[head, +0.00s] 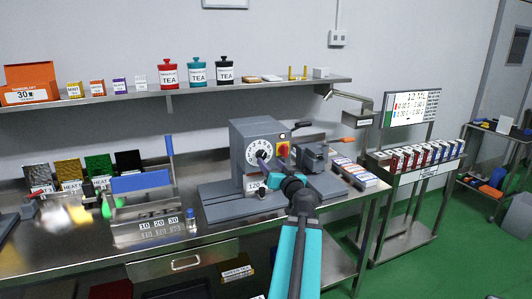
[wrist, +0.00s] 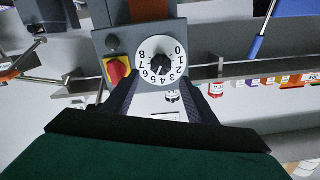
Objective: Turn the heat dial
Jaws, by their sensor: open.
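The heat dial (head: 257,151) is a round white face with black numbers on the front of a grey machine (head: 243,133) on the bench. In the wrist view the dial (wrist: 160,62) shows a black knob in its middle, and the picture looks turned over. My gripper (wrist: 163,86) is open, with one dark finger on each side below the dial and nothing between them. The fingers seem apart from the knob; the exact distance is hard to tell. In the head view my gripper (head: 272,174) is just in front of the machine, below the dial.
A red switch on a yellow plate (head: 283,149) sits beside the dial, and also shows in the wrist view (wrist: 117,70). A blue-topped fixture (head: 140,182) stands to the left. Boxes (head: 358,173) lie to the right. A shelf with tea tins (head: 168,74) runs above.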

